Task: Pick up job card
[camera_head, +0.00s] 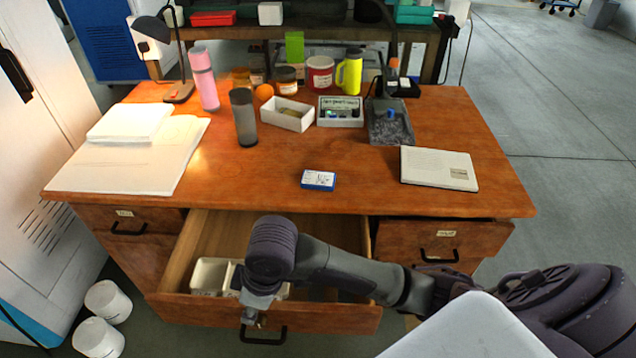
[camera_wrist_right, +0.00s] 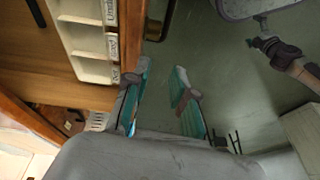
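I cannot tell for certain which thing is the job card. A white booklet or sheet with a small printed patch (camera_head: 439,168) lies flat at the desk's right. A small blue-and-white box (camera_head: 318,180) lies near the front edge. My right gripper (camera_head: 252,318) is at the open drawer's front, close to its handle. In the right wrist view its two teal-padded fingers (camera_wrist_right: 158,92) stand apart with nothing between them. What looks like my left gripper (camera_wrist_right: 252,42) shows small in the right wrist view, its finger opening unclear. It is not in the head view.
The middle drawer (camera_head: 340,312) is pulled open and holds a white divided tray (camera_head: 210,275) with labels. The wooden desk (camera_head: 250,190) carries a lamp (camera_head: 181,92), a pink bottle (camera_head: 204,80), a dark cup (camera_head: 243,118) and papers (camera_head: 110,172). White tubs (camera_head: 98,338) stand on the floor.

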